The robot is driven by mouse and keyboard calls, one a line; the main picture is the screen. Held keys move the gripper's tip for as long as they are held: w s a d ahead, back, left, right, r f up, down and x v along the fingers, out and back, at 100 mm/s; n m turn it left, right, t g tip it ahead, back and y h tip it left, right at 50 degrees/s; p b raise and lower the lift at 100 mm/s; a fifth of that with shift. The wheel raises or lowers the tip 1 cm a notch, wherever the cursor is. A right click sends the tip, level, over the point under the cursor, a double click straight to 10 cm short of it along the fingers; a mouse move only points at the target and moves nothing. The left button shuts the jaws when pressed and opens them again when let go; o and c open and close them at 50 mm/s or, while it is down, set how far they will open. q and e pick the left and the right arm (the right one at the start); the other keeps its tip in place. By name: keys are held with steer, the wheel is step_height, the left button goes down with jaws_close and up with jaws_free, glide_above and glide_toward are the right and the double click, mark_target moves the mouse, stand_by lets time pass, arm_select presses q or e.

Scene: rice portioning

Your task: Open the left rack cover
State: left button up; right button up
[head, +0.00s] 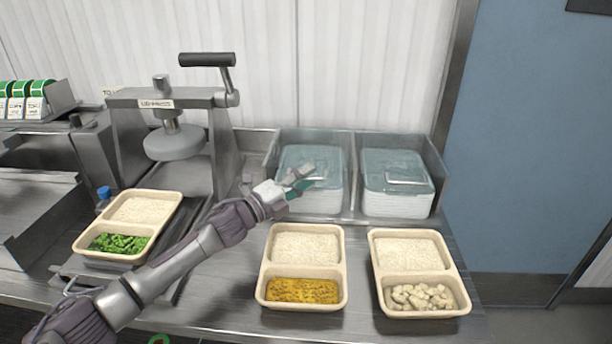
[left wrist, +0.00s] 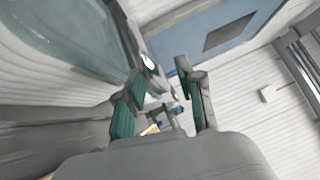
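The left rack cover (head: 300,155) is a translucent teal lid lying flat on the left rack (head: 318,204), which has pale stacked contents. My left gripper (head: 304,179) is over its front part and hides much of the handle area. In the left wrist view, the two green-padded fingers of my left gripper (left wrist: 162,100) stand apart. A metallic piece shows between or beyond them; I cannot tell whether they touch it. The teal cover (left wrist: 75,35) fills the upper left there. My right gripper is not in view.
A matching closed rack cover (head: 385,163) with a metal handle is to the right. A lid press (head: 175,144) is left of the racks.

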arm_select(q)
steer(key=shift+w+d, duration=0.2)
steer(key=shift+d, duration=0.05)
jaws_close()
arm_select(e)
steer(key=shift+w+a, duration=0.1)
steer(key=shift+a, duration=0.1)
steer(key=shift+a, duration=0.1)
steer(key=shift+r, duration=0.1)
